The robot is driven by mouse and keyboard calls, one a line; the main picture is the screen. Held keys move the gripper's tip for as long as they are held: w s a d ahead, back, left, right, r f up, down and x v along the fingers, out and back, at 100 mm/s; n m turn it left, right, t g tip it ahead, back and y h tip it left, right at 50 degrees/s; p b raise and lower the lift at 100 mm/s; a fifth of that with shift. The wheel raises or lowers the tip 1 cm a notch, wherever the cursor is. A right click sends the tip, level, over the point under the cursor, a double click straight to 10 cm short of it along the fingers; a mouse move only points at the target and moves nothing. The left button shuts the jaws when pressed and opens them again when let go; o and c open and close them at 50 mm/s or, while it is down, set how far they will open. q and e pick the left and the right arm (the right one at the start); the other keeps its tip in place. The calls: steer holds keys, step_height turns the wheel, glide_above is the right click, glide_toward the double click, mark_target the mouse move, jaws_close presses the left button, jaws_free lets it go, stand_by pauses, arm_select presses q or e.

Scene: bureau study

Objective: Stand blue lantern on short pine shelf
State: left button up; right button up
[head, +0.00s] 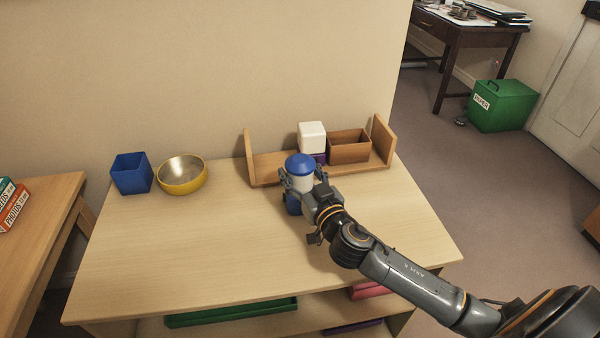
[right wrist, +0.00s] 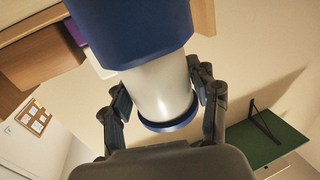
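The blue lantern (head: 299,180) has a blue cap, a pale white body and a blue base. It is upright just in front of the short pine shelf (head: 267,168), a low tray-like shelf with two end boards on the table. My right gripper (head: 303,183) is shut around the lantern's white body; in the right wrist view the fingers (right wrist: 165,100) press on both sides of the lantern (right wrist: 160,85). The base partly hides behind the gripper; I cannot tell whether it touches the table. My left gripper is not in view.
On the shelf stand a white box (head: 312,135) on a purple one (head: 319,158) and a brown open box (head: 349,147). The shelf's left part looks bare. A blue cup (head: 131,173) and a yellow bowl (head: 181,175) stand left on the table (head: 190,250).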

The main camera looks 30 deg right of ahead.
steer(key=o, duration=0.3)
